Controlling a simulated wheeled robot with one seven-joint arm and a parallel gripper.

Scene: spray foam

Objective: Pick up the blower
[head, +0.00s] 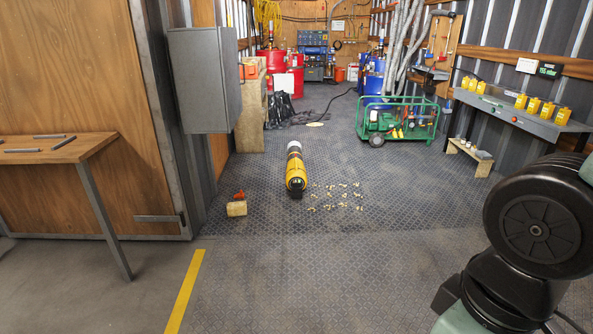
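A yellow and black tube-shaped device (296,174), which looks like the blower, is on the patterned floor near the middle of the head view. Its wide round end faces me, and a lighter, narrower end points away. Nothing touches it from above. My gripper is not in view.
Small pale pieces (337,194) are scattered right of the device. A tan block (237,209) and a small orange object (239,195) lie to its left. A wooden table (55,152) stands at left, a green-framed machine (398,121) behind. The floor in front is clear.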

